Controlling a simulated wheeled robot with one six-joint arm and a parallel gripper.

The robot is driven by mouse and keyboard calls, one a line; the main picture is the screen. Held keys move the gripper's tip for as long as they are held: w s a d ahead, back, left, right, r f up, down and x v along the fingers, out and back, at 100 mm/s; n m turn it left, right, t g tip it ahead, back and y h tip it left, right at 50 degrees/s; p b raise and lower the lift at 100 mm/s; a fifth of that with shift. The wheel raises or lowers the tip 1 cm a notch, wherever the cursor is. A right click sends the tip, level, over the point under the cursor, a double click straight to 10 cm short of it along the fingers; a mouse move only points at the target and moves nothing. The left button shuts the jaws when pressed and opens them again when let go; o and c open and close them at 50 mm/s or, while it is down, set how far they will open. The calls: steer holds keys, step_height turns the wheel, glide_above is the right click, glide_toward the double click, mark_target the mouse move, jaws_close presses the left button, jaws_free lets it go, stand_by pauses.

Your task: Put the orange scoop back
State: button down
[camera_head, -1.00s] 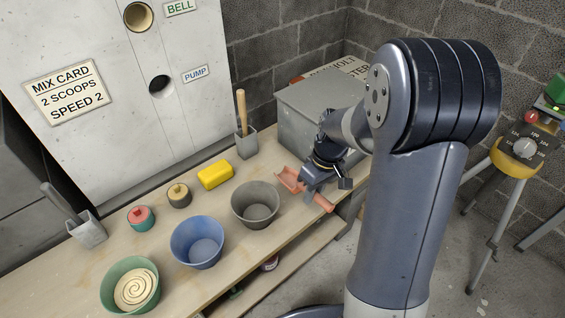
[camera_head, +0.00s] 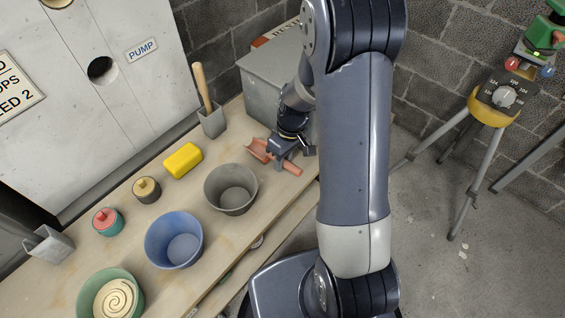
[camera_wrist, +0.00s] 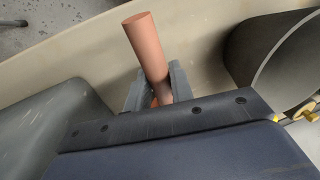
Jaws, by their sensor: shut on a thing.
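The orange scoop (camera_head: 259,150) is at the right end of the bench, beside the grey bowl. My gripper (camera_head: 284,160) is shut on its handle, and the scoop's open pan points left in the head view. In the wrist view the round orange handle (camera_wrist: 147,45) sticks up from between my gripper's fingers (camera_wrist: 152,88); the pan is hidden there. I cannot tell whether the scoop touches the bench top. A grey holder (camera_head: 212,123) with a wooden-handled tool stands behind, and another grey holder (camera_head: 50,245) stands at the far left.
The grey bowl (camera_head: 231,202), blue bowl (camera_head: 173,255) and green bowl (camera_head: 132,285) line the bench's front. A yellow block (camera_head: 183,160) and two knobbed pots lie behind. A grey metal box (camera_head: 272,85) stands close behind my gripper. A tripod dial (camera_head: 504,95) is at right.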

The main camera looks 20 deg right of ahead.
steer(key=shift+f, duration=0.8)
steer(key=shift+f, duration=0.15)
steer(key=c, duration=1.2)
jaws_free()
steer(key=shift+c, duration=0.2)
step_height(320, 180, up, 12)
steer(key=d+p, duration=0.2)
steer(key=shift+w, duration=0.45)
